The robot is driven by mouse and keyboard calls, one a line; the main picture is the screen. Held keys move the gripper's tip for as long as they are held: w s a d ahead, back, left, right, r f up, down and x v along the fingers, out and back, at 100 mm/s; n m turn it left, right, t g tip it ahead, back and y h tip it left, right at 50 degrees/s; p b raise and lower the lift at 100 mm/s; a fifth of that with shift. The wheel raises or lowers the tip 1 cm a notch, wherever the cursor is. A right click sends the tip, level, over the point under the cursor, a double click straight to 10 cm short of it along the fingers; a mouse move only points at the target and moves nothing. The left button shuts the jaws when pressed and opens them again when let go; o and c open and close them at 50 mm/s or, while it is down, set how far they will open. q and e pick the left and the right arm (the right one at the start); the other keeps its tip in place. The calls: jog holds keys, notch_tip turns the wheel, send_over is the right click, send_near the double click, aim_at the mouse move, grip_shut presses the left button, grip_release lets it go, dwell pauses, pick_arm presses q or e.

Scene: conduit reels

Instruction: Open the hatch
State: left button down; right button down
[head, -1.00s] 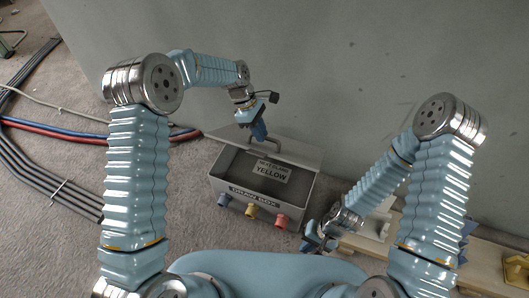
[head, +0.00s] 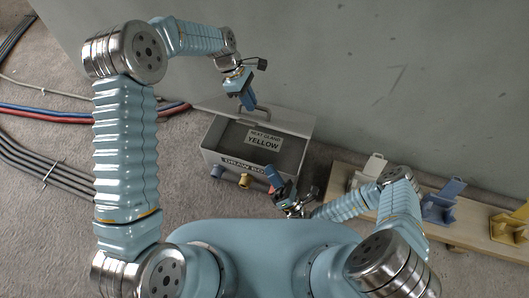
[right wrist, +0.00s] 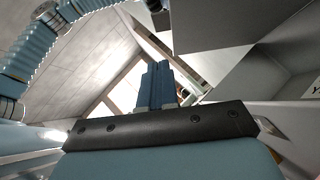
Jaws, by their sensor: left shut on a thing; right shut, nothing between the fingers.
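The grey draw box (head: 285,168) stands on the floor at the foot of the wall, with a "NEXT GLAND YELLOW" sign (head: 264,140) in its dark recess. The hatch (head: 215,106) is a pale panel along the box's back top, with a bar handle (head: 268,111). My left gripper (head: 251,104) is shut on the handle; the exact contact is small to see. My right gripper (head: 272,174) is shut and empty at the box's front right corner, hiding the red gland. In the right wrist view its blue fingers (right wrist: 157,80) are together.
A wooden board (head: 470,238) with white, blue and yellow brackets lies to the right. Cables (head: 45,165) run over the carpet at left. The wall (head: 400,90) closes the back.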

aim_at(256, 125)
pick_arm(q)
jog(key=shift+w+f, duration=0.15)
jog(key=shift+f, duration=0.05)
pick_arm(e)
jog(key=x, duration=0.3)
jog(key=d+x, duration=0.1)
jog(key=x, duration=0.3)
jog(key=r+x, duration=0.1)
jog(key=x, duration=0.3)
jog(key=shift+w+d+r, duration=0.15)
jog(key=shift+w+d, duration=0.05)
jog(key=shift+d, duration=0.05)
pick_arm(q)
jog(key=shift+a, duration=0.1)
pick_arm(e)
jog(key=shift+w+d+r, duration=0.1)
jog(key=shift+w+r, duration=0.2)
jog(key=shift+r, duration=0.1)
pick_arm(q)
jog(key=shift+f, duration=0.15)
pick_arm(e)
jog(key=shift+w+d+r+m+h, duration=0.2)
jog(key=shift+w+r+m+h, duration=0.35)
jog(key=shift+r, duration=0.25)
pick_arm(q)
jog(key=c, duration=1.1)
grip_release()
pick_arm(e)
jog(key=shift+w, duration=0.1)
